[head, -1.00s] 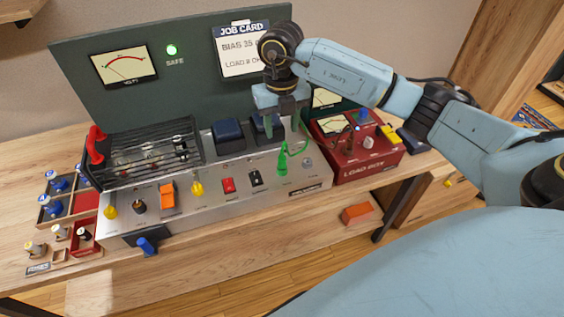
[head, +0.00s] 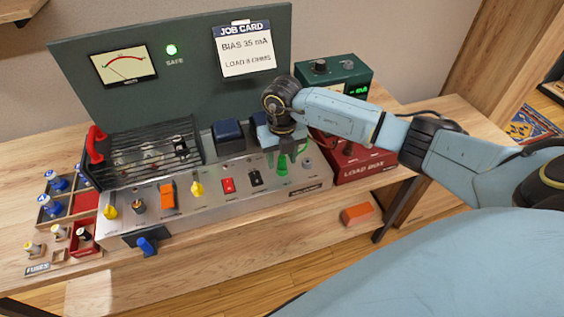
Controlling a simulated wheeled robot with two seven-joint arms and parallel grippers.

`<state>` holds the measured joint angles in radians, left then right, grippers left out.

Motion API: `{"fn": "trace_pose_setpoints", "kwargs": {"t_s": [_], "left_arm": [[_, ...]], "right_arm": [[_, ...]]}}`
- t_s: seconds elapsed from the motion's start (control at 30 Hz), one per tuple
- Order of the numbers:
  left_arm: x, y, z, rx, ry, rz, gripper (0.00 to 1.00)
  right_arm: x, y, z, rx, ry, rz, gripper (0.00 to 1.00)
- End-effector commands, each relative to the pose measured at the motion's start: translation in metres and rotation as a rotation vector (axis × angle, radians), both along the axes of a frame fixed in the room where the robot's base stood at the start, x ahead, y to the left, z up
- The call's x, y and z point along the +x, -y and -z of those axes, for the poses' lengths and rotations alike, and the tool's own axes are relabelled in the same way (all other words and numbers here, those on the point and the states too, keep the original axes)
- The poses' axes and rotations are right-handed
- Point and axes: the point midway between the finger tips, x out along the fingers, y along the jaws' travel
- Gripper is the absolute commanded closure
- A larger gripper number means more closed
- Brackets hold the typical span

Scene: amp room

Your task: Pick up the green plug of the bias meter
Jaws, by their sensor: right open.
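The green plug (head: 282,167) stands at the right end of the amp's front panel, its lower part visible. My right gripper (head: 281,157) comes down over it from above, open. Its fingers sit to either side of the plug's upper part, which is partly hidden. I cannot tell whether they touch it. The green bias meter (head: 360,76), with a lit mA display, stands behind my right arm. The plug's lead is mostly hidden. My left gripper is not in view.
The grey amp chassis (head: 200,207) carries switches and knobs beside the plug. The red load box (head: 350,168) stands close on the right, partly behind my arm. The job card (head: 246,50) hangs on the back panel. An orange block (head: 357,214) lies lower down, at the right.

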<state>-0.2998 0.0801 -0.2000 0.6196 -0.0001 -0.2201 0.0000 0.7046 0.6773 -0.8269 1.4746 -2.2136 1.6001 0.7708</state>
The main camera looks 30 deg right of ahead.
Motion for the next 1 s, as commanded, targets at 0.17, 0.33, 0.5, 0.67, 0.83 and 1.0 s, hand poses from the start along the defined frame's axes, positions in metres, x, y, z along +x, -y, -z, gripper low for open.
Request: {"fn": "trace_pose_setpoints", "kwargs": {"t_s": [0.17, 0.33, 0.5, 0.67, 0.83, 1.0], "left_arm": [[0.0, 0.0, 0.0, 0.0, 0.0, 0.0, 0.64], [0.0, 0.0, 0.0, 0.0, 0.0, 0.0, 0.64], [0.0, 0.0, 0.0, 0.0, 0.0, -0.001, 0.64], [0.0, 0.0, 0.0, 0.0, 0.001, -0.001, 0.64], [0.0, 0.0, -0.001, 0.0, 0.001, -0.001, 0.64], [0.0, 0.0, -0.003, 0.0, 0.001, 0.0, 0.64]], "right_arm": [[0.0, 0.0, 0.0, 0.0, 0.0, 0.0, 0.65], [0.0, 0.0, -0.001, -0.001, 0.0, 0.0, 0.87], [0.0, 0.0, -0.001, 0.0, 0.0, 0.0, 1.0], [0.0, 0.0, -0.001, 0.0, 0.001, 0.001, 1.0], [0.001, 0.001, -0.017, -0.001, 0.005, 0.0, 1.0], [0.001, 0.001, -0.052, 0.0, 0.006, -0.001, 1.0]]}}
